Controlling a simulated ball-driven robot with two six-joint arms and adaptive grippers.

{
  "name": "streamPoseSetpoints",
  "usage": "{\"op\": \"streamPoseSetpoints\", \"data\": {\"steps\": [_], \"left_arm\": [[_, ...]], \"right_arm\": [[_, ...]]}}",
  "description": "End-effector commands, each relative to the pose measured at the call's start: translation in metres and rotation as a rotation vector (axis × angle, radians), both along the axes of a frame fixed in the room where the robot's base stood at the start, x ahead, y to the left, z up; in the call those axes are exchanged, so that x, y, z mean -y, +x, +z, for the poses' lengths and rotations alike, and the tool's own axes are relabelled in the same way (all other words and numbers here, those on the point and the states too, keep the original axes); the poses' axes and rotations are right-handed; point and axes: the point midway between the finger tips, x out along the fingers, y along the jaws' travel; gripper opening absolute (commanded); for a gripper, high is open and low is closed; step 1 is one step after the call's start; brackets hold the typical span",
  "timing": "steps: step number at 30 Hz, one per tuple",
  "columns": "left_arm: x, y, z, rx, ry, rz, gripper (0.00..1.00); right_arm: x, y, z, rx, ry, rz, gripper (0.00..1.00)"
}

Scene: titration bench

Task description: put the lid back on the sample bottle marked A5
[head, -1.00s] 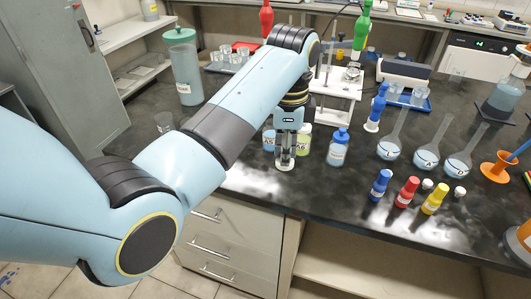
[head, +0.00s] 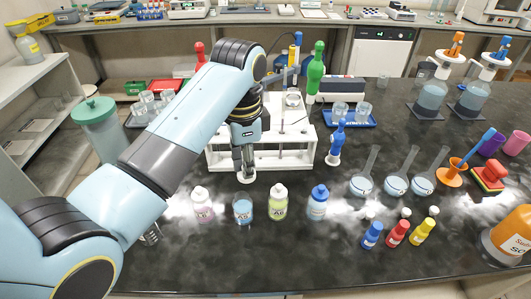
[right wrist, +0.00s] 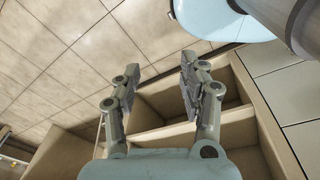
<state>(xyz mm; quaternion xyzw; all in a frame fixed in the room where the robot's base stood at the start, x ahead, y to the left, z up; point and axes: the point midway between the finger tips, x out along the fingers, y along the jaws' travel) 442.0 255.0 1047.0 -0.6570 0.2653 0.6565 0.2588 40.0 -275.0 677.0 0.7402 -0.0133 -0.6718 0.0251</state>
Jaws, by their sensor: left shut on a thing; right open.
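My left gripper (head: 246,160) is shut on a small white lid (head: 246,178), held at its fingertips. In the head view it appears just above and behind a bottle of light blue liquid (head: 243,211) that shows no cap. That bottle's label is too small to read now; a light blue bottle in the earlier head view seems to read A5. The lid is apart from the bottle. My right gripper (right wrist: 155,95) is open and empty in the right wrist view.
A white-capped pinkish bottle (head: 203,208), a yellow-green bottle (head: 278,204) and a blue-capped bottle (head: 318,204) stand in the same row. A white stand (head: 220,160) is behind. Flasks (head: 396,184) stand right. Below my right gripper are open shelves (right wrist: 165,140) and tiled floor.

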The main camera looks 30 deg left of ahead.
Motion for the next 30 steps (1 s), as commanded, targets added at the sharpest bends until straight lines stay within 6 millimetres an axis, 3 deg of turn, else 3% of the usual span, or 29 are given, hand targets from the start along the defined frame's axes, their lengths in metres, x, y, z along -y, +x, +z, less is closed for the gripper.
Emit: {"op": "streamPoseSetpoints", "data": {"steps": [3, 12, 16, 23, 30], "left_arm": [[-0.01, -0.01, 0.007, 0.0, 0.0, 0.002, 0.0], [-0.013, -0.016, -0.004, -0.001, -0.002, 0.003, 0.0], [-0.013, -0.017, -0.016, -0.002, -0.002, 0.003, 0.0], [-0.013, -0.016, -0.041, -0.001, -0.002, 0.002, 0.0], [-0.013, -0.016, -0.056, -0.001, -0.002, 0.002, 0.0]], "right_arm": [[0.006, 0.001, 0.015, 0.001, -0.007, 0.002, 0.42], [0.041, 0.003, 0.021, 0.003, -0.049, 0.016, 0.42], [0.038, 0.003, 0.02, 0.003, -0.045, 0.015, 0.42], [0.016, 0.003, 0.016, 0.004, -0.019, 0.006, 0.42], [0.021, 0.003, 0.01, 0.003, -0.025, 0.008, 0.42]]}}
